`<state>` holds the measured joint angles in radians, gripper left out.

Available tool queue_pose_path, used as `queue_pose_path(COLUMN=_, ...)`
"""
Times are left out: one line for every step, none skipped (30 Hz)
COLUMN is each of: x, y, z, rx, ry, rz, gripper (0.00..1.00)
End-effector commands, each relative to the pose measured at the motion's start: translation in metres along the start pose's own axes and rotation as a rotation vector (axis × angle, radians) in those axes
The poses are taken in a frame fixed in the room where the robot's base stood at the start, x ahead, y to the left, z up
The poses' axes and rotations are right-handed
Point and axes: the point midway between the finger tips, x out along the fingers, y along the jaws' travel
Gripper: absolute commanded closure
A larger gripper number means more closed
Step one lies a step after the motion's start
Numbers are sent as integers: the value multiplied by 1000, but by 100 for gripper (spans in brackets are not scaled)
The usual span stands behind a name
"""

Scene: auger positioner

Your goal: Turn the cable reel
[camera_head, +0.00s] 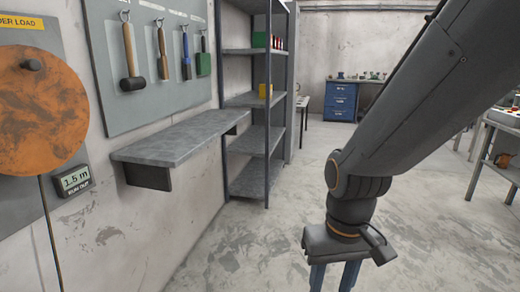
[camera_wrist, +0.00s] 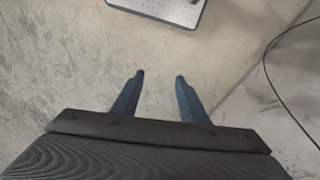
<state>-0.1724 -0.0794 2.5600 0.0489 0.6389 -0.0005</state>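The cable reel is a large rusty orange disc (camera_head: 40,112) on the wall panel at the left edge of the head view, partly cut off by the frame. A dark knob (camera_head: 33,65) sticks out near its top. A dark cable (camera_head: 50,235) hangs down from it. A small display (camera_head: 74,181) beside it reads 1.5 m, with "RUN OUT" below. My gripper (camera_head: 335,278) is at the bottom right of the head view, well away from the reel, pointing down. In the wrist view its two blue fingers (camera_wrist: 158,90) are apart with nothing between them.
A grey wall shelf (camera_head: 180,138) juts out right of the reel, below a tool board (camera_head: 145,65) with hanging hammers and other tools. A metal shelving rack (camera_head: 258,100) stands behind it. A blue drawer cabinet (camera_head: 341,102) is at the back. The floor between is clear.

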Motion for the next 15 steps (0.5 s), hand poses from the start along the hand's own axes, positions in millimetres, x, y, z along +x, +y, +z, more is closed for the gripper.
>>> queue_pose_path(x=-18, y=7, z=5, rx=22, ry=-4, rz=4, gripper=60)
queue_pose_path(x=-23, y=11, z=6, rx=32, ry=-5, rz=6, gripper=60)
queue_pose_path(x=-31, y=16, z=8, rx=45, ry=-7, rz=9, gripper=60)
queue_pose_path(x=-36, y=20, z=10, rx=56, ry=-8, rz=11, gripper=60)
queue_pose_path(x=-41, y=24, z=12, rx=65, ry=-9, rz=13, gripper=60)
queue_pose_path(x=-48, y=29, z=14, rx=79, ry=-11, rz=16, gripper=60)
queue_pose_path(x=-52, y=32, z=16, rx=87, ry=-13, rz=17, gripper=60)
queue_pose_path(x=-56, y=36, z=17, rx=96, ry=-14, rz=19, gripper=60)
queue_pose_path(x=-61, y=39, z=19, rx=107, ry=-15, rz=20, gripper=60)
queue_pose_path(x=-64, y=42, z=20, rx=113, ry=-15, rz=21, gripper=60)
queue_pose_path(x=-67, y=44, z=21, rx=120, ry=-16, rz=23, gripper=60)
queue_pose_path(x=-69, y=47, z=22, rx=127, ry=-16, rz=24, gripper=60)
queue_pose_path(x=-71, y=49, z=23, rx=131, ry=-17, rz=25, gripper=60)
queue_pose_path(x=-72, y=50, z=23, rx=134, ry=-18, rz=25, gripper=60)
queue_pose_path(x=-73, y=50, z=24, rx=138, ry=-19, rz=26, gripper=60)
